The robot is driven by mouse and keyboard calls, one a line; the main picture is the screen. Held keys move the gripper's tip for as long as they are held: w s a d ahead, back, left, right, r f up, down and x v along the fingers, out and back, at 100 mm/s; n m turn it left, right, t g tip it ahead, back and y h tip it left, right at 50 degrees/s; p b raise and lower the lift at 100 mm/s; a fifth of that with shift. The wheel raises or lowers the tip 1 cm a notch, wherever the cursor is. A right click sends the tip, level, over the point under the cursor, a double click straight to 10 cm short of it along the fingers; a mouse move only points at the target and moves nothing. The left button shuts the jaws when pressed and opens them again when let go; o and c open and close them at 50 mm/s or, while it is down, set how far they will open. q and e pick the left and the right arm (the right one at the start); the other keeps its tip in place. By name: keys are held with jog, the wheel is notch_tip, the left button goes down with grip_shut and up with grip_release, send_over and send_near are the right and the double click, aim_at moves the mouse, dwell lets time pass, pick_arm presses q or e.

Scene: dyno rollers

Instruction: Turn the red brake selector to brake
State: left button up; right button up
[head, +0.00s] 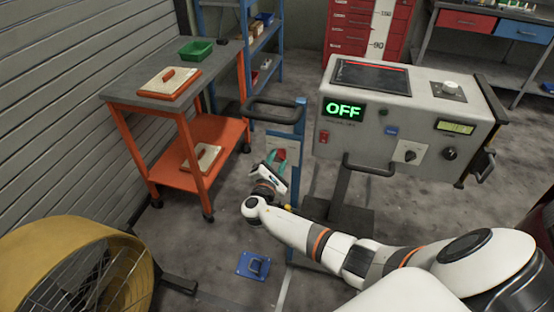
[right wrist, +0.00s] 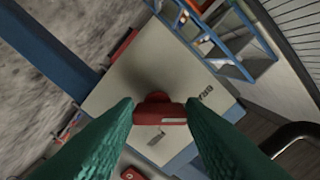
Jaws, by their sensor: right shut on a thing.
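The red brake selector (head: 281,154) sits on a pale panel (head: 288,143) on a blue post, left of the console. In the right wrist view the selector (right wrist: 160,114) is a red knob with a pale mark on its bar, between my two green fingertips. My right gripper (head: 275,165) is shut on it; the same gripper (right wrist: 160,106) fills the lower part of the wrist view. The fingers partly cover the panel. My left gripper is not in view.
A grey console (head: 366,125) with a green OFF display (head: 344,110) stands to the right. A dark handle bar (head: 272,105) juts out above the panel. An orange cart (head: 213,130) is behind left, and a yellow fan (head: 75,240) is front left. A blue floor plate (head: 250,268) lies below.

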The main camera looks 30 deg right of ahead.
jog(key=shift+f+n, duration=0.1)
jog(key=shift+n, duration=0.3)
jog(key=o, duration=1)
jog(key=shift+a, duration=0.1)
jog(key=b+v, duration=0.1)
jog(key=v, duration=1.1)
